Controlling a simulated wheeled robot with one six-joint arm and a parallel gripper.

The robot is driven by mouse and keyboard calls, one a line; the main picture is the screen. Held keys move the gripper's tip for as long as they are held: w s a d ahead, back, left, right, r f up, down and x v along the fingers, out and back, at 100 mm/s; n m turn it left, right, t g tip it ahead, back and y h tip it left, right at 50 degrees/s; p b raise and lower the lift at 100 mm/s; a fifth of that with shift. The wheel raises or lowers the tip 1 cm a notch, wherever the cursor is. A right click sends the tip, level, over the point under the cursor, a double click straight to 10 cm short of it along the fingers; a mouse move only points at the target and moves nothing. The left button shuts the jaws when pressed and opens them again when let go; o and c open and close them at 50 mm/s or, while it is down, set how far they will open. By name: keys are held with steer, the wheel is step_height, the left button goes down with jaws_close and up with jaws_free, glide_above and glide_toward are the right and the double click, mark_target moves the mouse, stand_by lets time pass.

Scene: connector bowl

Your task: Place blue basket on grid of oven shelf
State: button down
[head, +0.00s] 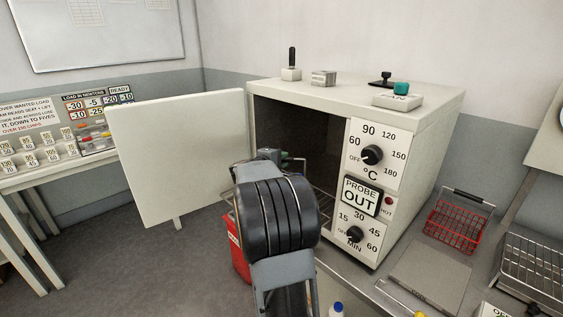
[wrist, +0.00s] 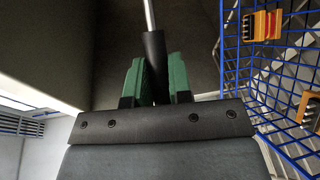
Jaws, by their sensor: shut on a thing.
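The oven (head: 405,190) stands open, a dark cavity behind its front frame. Part of the oven shelf grid (head: 326,205) shows low in the opening. My gripper (wrist: 155,78) has green fingers shut on a black handle grip (wrist: 154,52) with a metal rod. The blue basket (wrist: 228,62) fills the right of the wrist view, beside my gripper, with orange connectors (wrist: 262,25) inside. In the head view my gripper (head: 294,163) is at the oven opening, mostly hidden by my arm. The blue basket is hidden there, and its height over the grid cannot be told.
The oven door (head: 180,155) is swung open to the left. A red basket (head: 455,225) and a wire rack (head: 535,270) stand on the bench at right. A red container (head: 238,252) is partly hidden behind my arm. Small items stand on the oven top.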

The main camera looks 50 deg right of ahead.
stand_by(0.3)
steer(key=c, duration=1)
jaws_free()
steer(key=shift+c, duration=0.2)
